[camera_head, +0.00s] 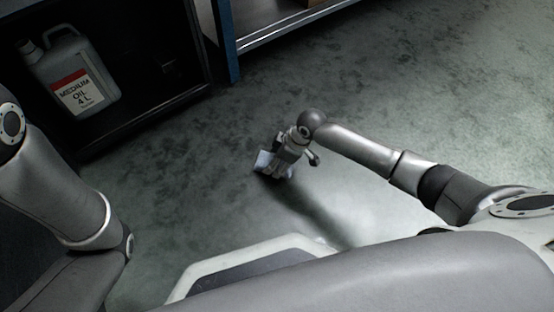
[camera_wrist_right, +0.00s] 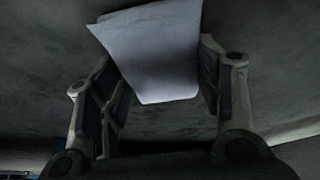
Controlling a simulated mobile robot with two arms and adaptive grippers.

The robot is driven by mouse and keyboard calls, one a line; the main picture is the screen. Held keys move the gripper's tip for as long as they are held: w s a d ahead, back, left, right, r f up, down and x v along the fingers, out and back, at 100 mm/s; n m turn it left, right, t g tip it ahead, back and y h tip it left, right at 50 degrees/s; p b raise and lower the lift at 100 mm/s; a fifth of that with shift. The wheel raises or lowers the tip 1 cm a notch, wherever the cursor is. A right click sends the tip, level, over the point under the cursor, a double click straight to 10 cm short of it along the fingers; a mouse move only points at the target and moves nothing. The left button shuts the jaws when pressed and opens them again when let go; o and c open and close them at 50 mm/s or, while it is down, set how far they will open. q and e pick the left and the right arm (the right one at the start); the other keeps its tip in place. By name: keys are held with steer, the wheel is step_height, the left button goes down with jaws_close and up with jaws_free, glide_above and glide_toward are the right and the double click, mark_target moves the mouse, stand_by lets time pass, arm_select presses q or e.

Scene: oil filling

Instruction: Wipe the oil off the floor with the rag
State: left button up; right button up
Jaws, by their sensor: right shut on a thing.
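A pale grey-white rag (camera_wrist_right: 155,50) is held between the fingers of my right gripper (camera_wrist_right: 160,95) in the right wrist view. In the head view the rag (camera_head: 264,160) shows as a small pale patch at the end of my right gripper (camera_head: 278,170). The gripper points down close over the grey floor (camera_head: 185,165); I cannot tell whether the rag touches it. The floor is mottled with darker patches, and I cannot make out which of these, if any, is oil. My left arm shows at the left edge, but its gripper is out of view.
A dark open shelf unit (camera_head: 150,118) stands at the upper left with an oil canister (camera_head: 75,80) labelled "MEDIUM OIL 4 L" in it. A blue-legged rack (camera_head: 226,45) stands at the top. The floor at the right is clear. My base fills the bottom.

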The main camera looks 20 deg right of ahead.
steer(key=shift+f, duration=0.35)
